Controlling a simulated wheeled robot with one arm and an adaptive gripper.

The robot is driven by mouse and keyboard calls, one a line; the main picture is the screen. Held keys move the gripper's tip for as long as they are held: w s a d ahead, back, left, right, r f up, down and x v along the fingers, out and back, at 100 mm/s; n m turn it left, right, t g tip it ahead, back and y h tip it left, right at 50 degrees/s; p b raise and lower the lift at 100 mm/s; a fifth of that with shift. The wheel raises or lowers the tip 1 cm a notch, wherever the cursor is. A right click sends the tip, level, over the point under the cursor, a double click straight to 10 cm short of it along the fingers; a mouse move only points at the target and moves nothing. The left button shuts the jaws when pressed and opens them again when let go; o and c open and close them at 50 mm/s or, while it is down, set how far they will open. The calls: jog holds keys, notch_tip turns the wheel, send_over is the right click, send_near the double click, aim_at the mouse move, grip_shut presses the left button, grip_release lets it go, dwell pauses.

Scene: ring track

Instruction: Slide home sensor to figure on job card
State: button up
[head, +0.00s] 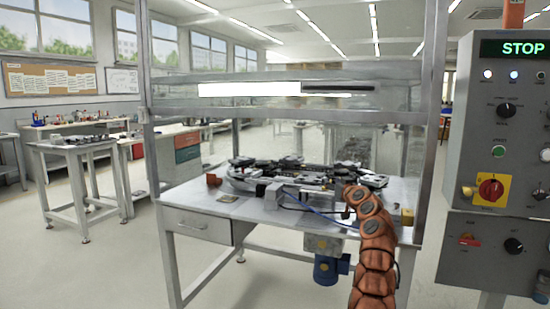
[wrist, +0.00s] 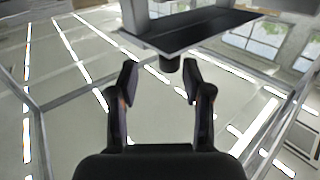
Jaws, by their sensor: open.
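The ring track (head: 300,175), a cluster of black and silver parts, lies on the bench (head: 270,209) in the head view. I cannot make out the home sensor on it. In the head view my orange arm stands before the bench's right part, and the gripper cannot be made out.
A grey control cabinet (head: 500,150) with a STOP display stands at the right. A metal frame with posts (head: 148,130) surrounds the bench. A blue motor (head: 327,269) hangs below it. A dark plate (wrist: 195,30) with a black cylinder shows beyond my fingers. Open floor lies left.

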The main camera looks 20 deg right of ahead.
jog(key=shift+s, duration=2.7)
jog(key=shift+w+a+r+m+g+y+p, duration=0.75)
jog(key=shift+w+a+r+m+p, duration=0.7)
jog(key=shift+r+p, duration=1.7)
jog(key=s+a+r+g+y+p, duration=0.2)
jog(key=s+a+r+g+p, duration=0.1)
jog(key=a, duration=0.9)
jog(key=s+a+r+g+y+p, duration=0.3)
jog(key=a+r+p, duration=0.2)
jog(key=a, duration=0.7)
jog(key=shift+r+p, duration=0.35)
jog(key=shift+r, duration=0.35)
jog(key=shift+s+n, duration=0.1)
jog(key=shift+n, duration=0.15)
